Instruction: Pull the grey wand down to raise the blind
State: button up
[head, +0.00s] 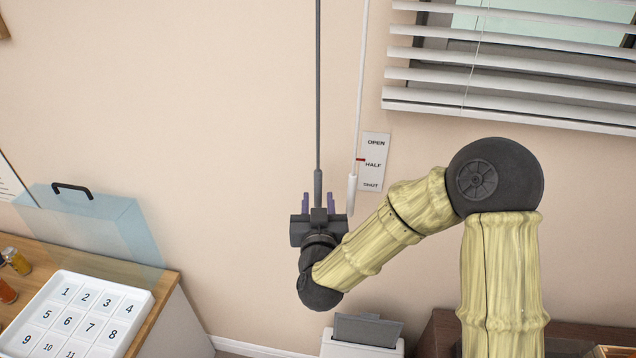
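The grey wand (318,90) hangs straight down the wall, with a thicker grey handle (318,184) at its lower end. My gripper (318,200) is at that handle, pointing up, with one purple finger on each side of it. Gaps show between the fingers and the handle, so it looks open; depth between them is hard to judge. The handle's lowest part is hidden by or merges with my gripper. The white slatted blind (505,83) is at upper right; its lower slats cover part of the window, with gaps between them.
A white wand (360,85) hangs close to the right of the grey one. A plate (374,162) reads OPEN, HALF, SHUT, with a red marker near HALF. A wooden counter (165,292) with a numbered white tray (151,303) is at lower left. Bare wall lies left of the wands.

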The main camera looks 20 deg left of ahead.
aim_at(318, 193)
jog(key=p+x, duration=0.1)
jog(key=x, duration=0.3)
jog(key=shift+w, duration=0.15)
grip_shut()
